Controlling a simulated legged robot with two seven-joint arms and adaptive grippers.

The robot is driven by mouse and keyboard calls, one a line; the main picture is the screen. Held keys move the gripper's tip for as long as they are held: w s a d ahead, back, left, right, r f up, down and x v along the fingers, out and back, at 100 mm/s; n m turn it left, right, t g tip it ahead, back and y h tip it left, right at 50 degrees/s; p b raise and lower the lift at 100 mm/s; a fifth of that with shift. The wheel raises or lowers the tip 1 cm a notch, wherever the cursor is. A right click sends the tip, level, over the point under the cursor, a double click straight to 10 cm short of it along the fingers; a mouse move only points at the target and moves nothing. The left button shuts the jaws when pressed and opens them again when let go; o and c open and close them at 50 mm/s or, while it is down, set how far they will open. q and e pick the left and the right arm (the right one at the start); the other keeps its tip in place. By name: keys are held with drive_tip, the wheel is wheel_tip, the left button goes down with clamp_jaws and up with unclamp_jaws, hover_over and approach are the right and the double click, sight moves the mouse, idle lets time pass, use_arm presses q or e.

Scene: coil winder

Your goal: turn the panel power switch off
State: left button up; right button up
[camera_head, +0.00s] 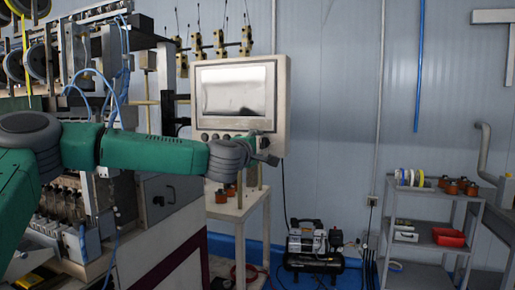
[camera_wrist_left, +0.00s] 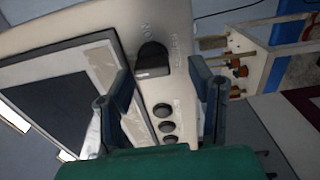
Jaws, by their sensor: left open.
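The control panel (camera_head: 283,100) is a beige box with a grey screen (camera_head: 234,90), and it fills much of the left wrist view (camera_wrist_left: 178,22). Its black power switch (camera_wrist_left: 152,60) sticks out near the panel's edge, with an "ON" marking beside it. My left gripper (camera_head: 268,150) is at the panel's lower right corner. In the left wrist view my left gripper (camera_wrist_left: 165,75) is open, its fingers on either side of the switch. I cannot tell whether a finger touches the switch. In the head view the switch is hidden behind the gripper. My right gripper is out of view.
Several round dark buttons (camera_wrist_left: 162,110) sit in a row by the switch. A small table (camera_head: 236,209) stands below the panel. The coil winding machine (camera_head: 150,200) is at left. A compressor (camera_head: 312,245) stands on the floor, and a grey shelf cart (camera_head: 425,222) is at right.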

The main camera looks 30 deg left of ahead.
use_arm(q)
drive_tip(key=v, duration=1.2)
drive_tip(key=shift+f, duration=0.1)
drive_tip(key=shift+f, duration=0.1)
